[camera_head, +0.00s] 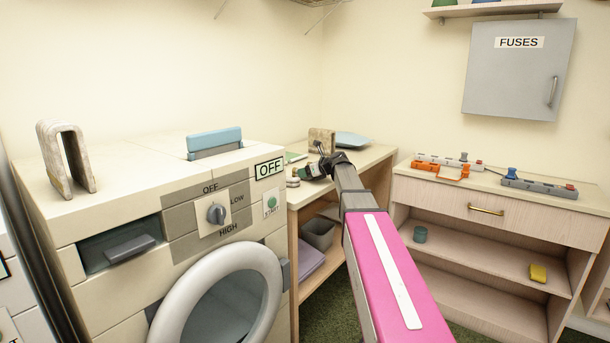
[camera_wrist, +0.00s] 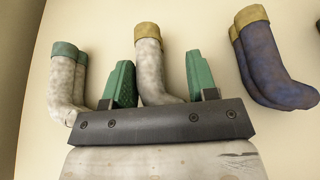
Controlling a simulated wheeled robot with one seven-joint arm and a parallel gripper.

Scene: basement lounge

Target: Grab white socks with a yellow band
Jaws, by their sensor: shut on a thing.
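White socks with a yellow band (camera_wrist: 149,58) are in the middle of the wrist view, between the two green fingers of my gripper (camera_wrist: 160,76). The fingers are shut on them; the lower part is partly hidden behind the gripper's dark body. In the head view my gripper (camera_head: 325,166) is over the wooden table in the corner, and the socks cannot be made out there.
White socks with a green band (camera_wrist: 66,80) lie left of my gripper, close to the left finger. Blue socks with a yellow band (camera_wrist: 266,62) lie to the right. A washing machine (camera_head: 115,205) stands left of the table; a drawer cabinet (camera_head: 520,215) stands right.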

